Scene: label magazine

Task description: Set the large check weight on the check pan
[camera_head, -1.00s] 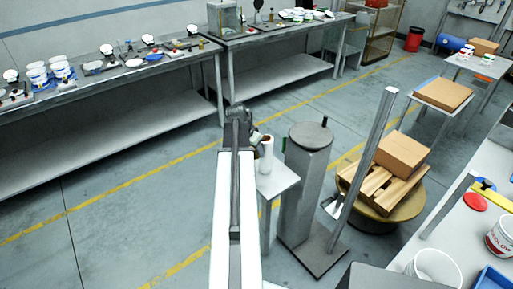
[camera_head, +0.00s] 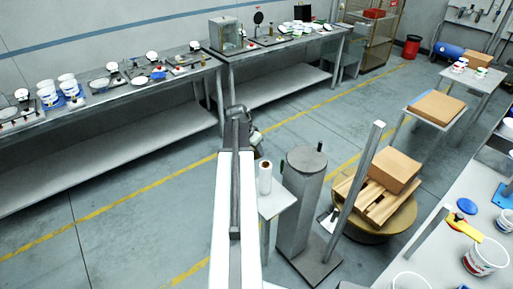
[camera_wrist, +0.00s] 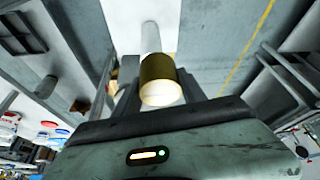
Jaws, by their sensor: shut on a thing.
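A brass-coloured cylinder with a pale end face, which looks like the check weight (camera_wrist: 161,82), sits in my gripper in the wrist view. My gripper (camera_wrist: 158,98) is shut on it. In the head view my gripper (camera_head: 238,112) is at the far end of my arm, over open floor in front of the benches, and the weight cannot be made out there. Small scales with round white dials (camera_head: 152,57) and pans stand on the left bench (camera_head: 120,88). Which one is the check pan, I cannot tell.
A small stand with a white roll (camera_head: 265,177), a grey pillar (camera_head: 303,205) and a slanted post (camera_head: 352,185) are right of my arm. A worktable with tubs (camera_head: 485,256) is at the right. Floor lies clear before the benches.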

